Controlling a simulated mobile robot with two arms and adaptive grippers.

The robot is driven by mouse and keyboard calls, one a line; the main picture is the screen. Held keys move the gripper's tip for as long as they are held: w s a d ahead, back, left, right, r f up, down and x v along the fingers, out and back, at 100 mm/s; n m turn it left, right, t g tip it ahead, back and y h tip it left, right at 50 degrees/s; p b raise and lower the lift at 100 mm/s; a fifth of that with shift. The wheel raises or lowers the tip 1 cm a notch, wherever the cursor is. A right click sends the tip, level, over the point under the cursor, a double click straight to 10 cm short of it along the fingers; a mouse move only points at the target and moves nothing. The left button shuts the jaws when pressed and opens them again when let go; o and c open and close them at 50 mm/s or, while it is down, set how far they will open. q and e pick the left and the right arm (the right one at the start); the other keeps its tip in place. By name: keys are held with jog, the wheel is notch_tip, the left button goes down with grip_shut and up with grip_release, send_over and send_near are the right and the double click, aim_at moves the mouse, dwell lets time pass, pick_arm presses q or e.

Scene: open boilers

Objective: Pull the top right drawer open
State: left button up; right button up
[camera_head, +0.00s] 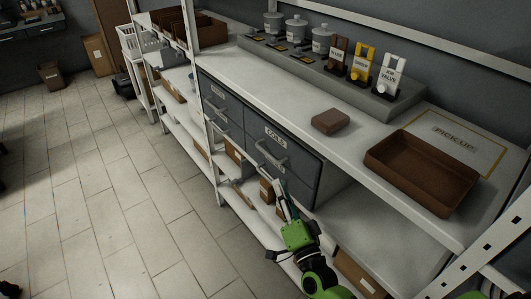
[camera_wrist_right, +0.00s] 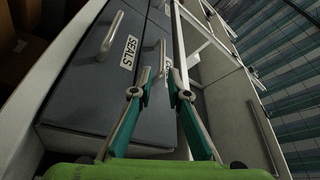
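In the head view a dark grey drawer block hangs under the white counter. Its top right drawer (camera_head: 299,150) has a pale label and a metal bar handle (camera_head: 272,159), and its front looks flush with the block. My right gripper (camera_head: 284,198) is below and in front of this drawer, pointing up toward it. In the right wrist view the two teal fingers (camera_wrist_right: 159,80) stand apart with nothing clearly between them. A drawer labelled SEALS (camera_wrist_right: 93,75) with a bar handle (camera_wrist_right: 111,33) lies left of the fingers. A second handle shows beyond the fingertips. My left gripper is not in view.
On the counter (camera_head: 250,75) are a brown block (camera_head: 330,121), a brown tray (camera_head: 374,164) and a grey stand (camera_head: 300,68) with valves and jars. Shelves with small boxes (camera_head: 267,190) lie below the drawers. The tiled floor (camera_head: 110,200) at left is clear.

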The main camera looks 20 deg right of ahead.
aim_at(266, 152)
jog(key=p+x, duration=0.1)
jog(key=x, duration=1.2)
jog(key=shift+w+r, duration=0.15)
jog(key=shift+r, duration=0.1)
grip_shut()
